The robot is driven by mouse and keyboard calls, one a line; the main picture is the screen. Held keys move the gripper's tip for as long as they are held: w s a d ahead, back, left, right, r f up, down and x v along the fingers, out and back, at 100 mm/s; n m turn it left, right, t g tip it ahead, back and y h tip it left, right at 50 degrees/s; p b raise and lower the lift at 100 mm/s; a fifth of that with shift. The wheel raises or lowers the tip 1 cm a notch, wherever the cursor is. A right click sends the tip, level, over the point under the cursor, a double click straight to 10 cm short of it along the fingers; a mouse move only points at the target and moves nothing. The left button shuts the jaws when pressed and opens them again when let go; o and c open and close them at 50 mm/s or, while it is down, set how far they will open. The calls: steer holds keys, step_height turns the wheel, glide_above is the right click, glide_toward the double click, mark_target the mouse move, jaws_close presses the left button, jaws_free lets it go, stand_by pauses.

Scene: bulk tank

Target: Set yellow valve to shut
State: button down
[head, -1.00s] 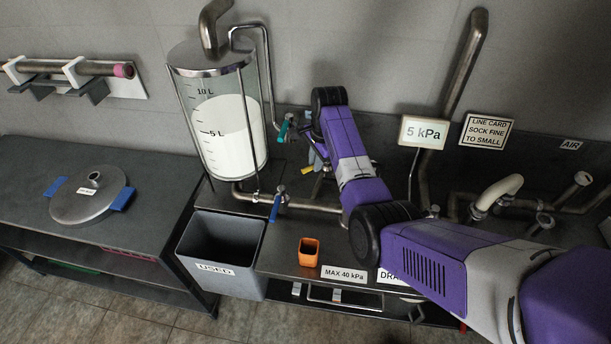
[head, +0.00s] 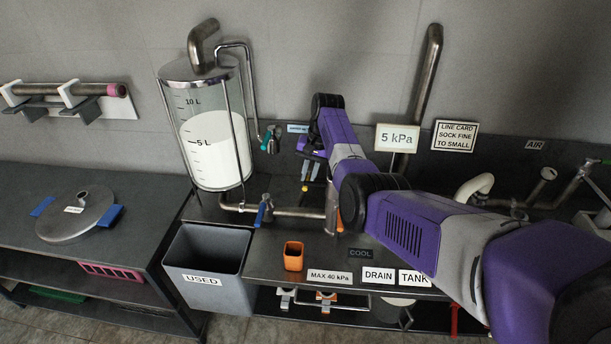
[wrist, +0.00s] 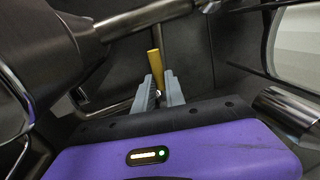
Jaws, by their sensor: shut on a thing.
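The yellow valve handle (wrist: 157,66) stands up between the two grey fingers of my gripper (wrist: 159,90) in the wrist view. The fingers are shut on its lower part. Its valve body and pipe are partly hidden behind the fingers and my purple gripper housing. In the head view my gripper (head: 309,172) points down beside the clear tank, behind the bench front. The handle's exact angle to its pipe is hard to tell.
The clear tank (head: 213,150) with white liquid stands left of my gripper. A blue-handled valve (head: 263,210) is on the pipe below it, and a teal-handled valve (head: 268,138) hangs beside it. An orange cup (head: 293,256) and a grey USED bin (head: 208,258) are in front.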

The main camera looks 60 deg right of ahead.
steer(key=shift+s+d+n, duration=0.1)
steer(key=shift+s+n, duration=0.1)
steer(key=shift+n, duration=0.3)
steer(key=c, duration=1.4)
jaws_free()
steer(key=shift+s+d+r+b, duration=0.15)
steer(key=shift+s+r, duration=0.1)
steer(key=shift+r, duration=1.05)
steer(key=shift+s+d+r+b, duration=0.1)
steer(key=shift+s+r, duration=0.15)
steer(key=shift+r, duration=1)
steer(key=shift+s+d+r+b, duration=0.15)
steer(key=shift+s+r, duration=0.1)
steer(key=shift+r, duration=1.05)
steer(key=shift+w, duration=0.1)
